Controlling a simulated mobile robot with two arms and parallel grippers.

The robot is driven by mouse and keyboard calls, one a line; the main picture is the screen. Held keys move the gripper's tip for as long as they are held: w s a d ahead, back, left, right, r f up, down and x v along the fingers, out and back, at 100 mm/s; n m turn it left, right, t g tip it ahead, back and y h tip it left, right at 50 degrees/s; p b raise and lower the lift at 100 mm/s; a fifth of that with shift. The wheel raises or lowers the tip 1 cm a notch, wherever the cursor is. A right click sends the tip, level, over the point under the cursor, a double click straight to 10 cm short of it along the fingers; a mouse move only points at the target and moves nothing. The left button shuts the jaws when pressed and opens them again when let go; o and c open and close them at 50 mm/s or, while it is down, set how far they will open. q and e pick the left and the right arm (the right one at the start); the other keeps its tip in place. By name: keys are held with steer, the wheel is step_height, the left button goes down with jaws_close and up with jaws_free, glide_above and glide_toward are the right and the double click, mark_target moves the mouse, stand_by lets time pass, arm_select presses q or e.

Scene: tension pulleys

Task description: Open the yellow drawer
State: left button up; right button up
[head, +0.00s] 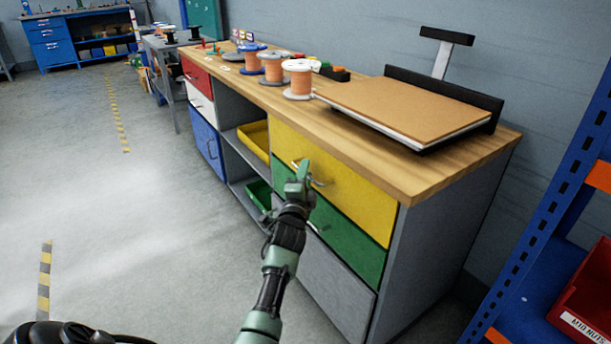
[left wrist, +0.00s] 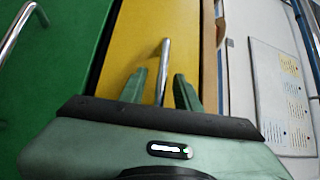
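The yellow drawer (head: 360,197) is the top drawer at the near end of the workbench, and its front looks flush with the cabinet. Its curved metal handle (head: 319,182) is partly hidden by my left gripper (head: 301,168). In the left wrist view, the yellow front (left wrist: 143,42) lies ahead and the handle bar (left wrist: 166,60) stands between the two fingers of my left gripper (left wrist: 160,88). The fingers are apart, with gaps on both sides of the bar. My right gripper is not in view.
A green drawer (head: 345,240) and a grey one (head: 338,288) lie below. Open shelves with a yellow bin (head: 255,138) and a green bin (head: 258,194) are to the left. Spools (head: 299,80) stand on the benchtop. A blue rack (head: 540,205) is at right. The floor at left is clear.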

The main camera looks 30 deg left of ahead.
arm_select(q)
jaws_close()
stand_by(1.4)
